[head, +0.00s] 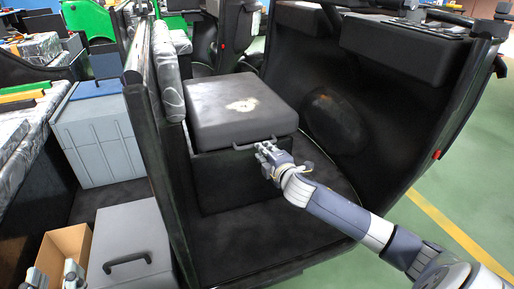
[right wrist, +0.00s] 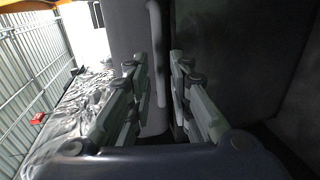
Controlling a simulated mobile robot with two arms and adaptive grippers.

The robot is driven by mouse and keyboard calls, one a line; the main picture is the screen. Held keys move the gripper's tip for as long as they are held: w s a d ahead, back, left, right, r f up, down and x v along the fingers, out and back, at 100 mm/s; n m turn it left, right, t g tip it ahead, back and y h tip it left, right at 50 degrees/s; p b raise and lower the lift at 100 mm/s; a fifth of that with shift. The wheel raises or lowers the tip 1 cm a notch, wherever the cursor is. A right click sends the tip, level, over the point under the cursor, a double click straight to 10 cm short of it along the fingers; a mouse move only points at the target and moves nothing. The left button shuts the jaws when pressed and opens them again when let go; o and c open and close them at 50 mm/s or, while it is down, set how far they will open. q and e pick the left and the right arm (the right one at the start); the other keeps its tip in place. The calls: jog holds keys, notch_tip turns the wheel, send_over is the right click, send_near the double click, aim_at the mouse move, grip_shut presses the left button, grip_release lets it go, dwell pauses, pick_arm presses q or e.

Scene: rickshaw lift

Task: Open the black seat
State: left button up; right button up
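The black seat (head: 225,115) is a square cushion with a pale worn patch, lying flat and closed on its black base (head: 225,182) in the head view. A thin handle (head: 240,146) runs along its front edge. My right gripper (head: 264,150) is at the right part of this handle. In the right wrist view my right gripper (right wrist: 157,75) has its fingers apart, with the handle bar (right wrist: 157,50) between or just beyond them; contact cannot be told. My left gripper (head: 54,272) is open and empty at the bottom left, its fingers apart, away from the seat.
A grey box with a black handle (head: 128,245) and an open cardboard box (head: 65,247) are near my left gripper. A grey bin (head: 98,135) stands behind them. The rickshaw's black side panel (head: 152,150) rises left of the seat. Green floor (head: 465,180) is free at the right.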

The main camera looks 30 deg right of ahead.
pick_arm(q)
notch_tip(320, 180, up, 8)
jog(key=s+t+h+b, duration=0.1)
jog(key=s+t, duration=0.1)
jog(key=t, duration=0.2)
jog(key=shift+s+d+t+h, duration=0.15)
jog(key=shift+s+t+h, duration=0.15)
jog(key=shift+s+t, duration=0.1)
pick_arm(e)
jog(key=shift+x, duration=3.15)
pick_arm(q)
jog(key=shift+f, duration=0.1)
pick_arm(e)
jog(key=shift+c, duration=0.4)
grip_shut()
